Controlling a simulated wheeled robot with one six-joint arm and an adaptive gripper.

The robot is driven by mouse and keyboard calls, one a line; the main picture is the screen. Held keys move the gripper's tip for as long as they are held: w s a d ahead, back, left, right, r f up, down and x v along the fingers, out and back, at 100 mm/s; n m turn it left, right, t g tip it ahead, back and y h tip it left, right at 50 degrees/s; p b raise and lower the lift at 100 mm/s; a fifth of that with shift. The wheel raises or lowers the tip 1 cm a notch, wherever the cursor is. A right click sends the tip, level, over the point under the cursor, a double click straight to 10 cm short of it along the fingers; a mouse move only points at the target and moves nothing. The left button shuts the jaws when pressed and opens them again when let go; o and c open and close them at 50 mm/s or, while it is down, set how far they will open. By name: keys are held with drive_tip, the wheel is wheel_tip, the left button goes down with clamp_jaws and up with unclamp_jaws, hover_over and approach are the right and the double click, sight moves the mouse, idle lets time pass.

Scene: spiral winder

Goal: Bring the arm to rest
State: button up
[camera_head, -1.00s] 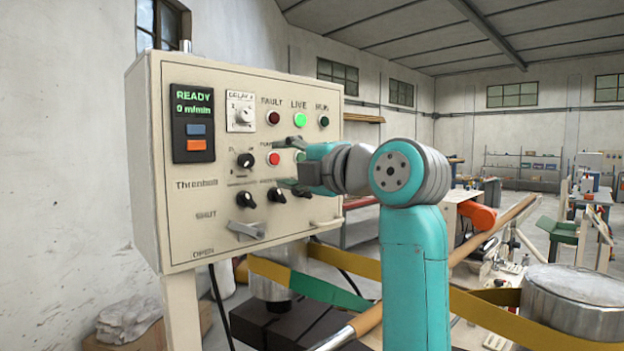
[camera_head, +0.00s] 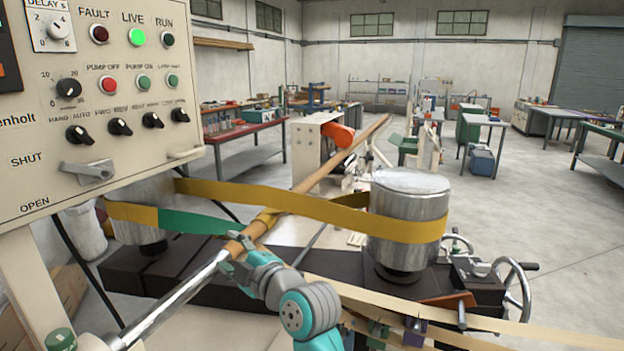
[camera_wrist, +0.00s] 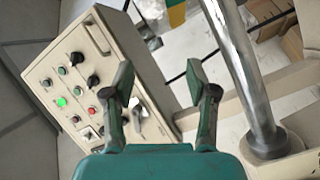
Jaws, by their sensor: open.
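My gripper (camera_head: 233,257) is low in the middle of the head view, at the end of my teal arm. Its fingers point left and appear near the wooden tube and steel rod in the picture; I cannot tell whether they touch. In the wrist view my gripper (camera_wrist: 160,82) is open, with two separate fingers and nothing held between them. The control panel (camera_head: 95,205) stands at the left, apart from the gripper. It also shows behind the fingers in the wrist view (camera_wrist: 112,45).
A steel rod (camera_head: 178,298) runs into a long wooden tube (camera_head: 300,200). A yellow belt (camera_head: 300,203) with a green section (camera_head: 195,222) loops around a steel drum (camera_head: 405,205). Handwheels (camera_head: 515,290) stand at the right. Open floor lies beyond.

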drive_tip(key=s+d+f+m+t+h, duration=0.1)
drive_tip(key=s+d+f+m+h, duration=0.2)
drive_tip(key=d+f, duration=0.5)
drive_tip(key=s+d+f+m+t+h, duration=0.1)
drive_tip(key=s+d+f+m, duration=0.35)
drive_tip(key=f, duration=0.75)
drive_tip(key=s+d+f+m+t+h, duration=0.1)
drive_tip(key=s+d+f+m+h, duration=0.35)
drive_tip(key=s+d+f, duration=0.75)
drive_tip(key=s+d+f+m+h, duration=0.1)
drive_tip(key=s+d+m, duration=0.2)
drive_tip(key=s, duration=0.6)
drive_tip(key=s+d+f+m+h, duration=0.15)
drive_tip(key=s+d, duration=0.25)
drive_tip(key=s, duration=0.4)
drive_tip(key=s+d+r+m, duration=0.1)
drive_tip(key=s+r+m, duration=0.1)
drive_tip(key=s, duration=0.6)
drive_tip(key=s+d+r+m+h, duration=0.1)
drive_tip(key=s+d+r+m, duration=0.1)
drive_tip(key=s, duration=0.7)
drive_tip(key=shift+s+r+m+h, duration=0.15)
drive_tip(key=shift+r+m+h, duration=0.25)
drive_tip(key=shift+r, duration=1)
drive_tip(key=shift+d, duration=0.1)
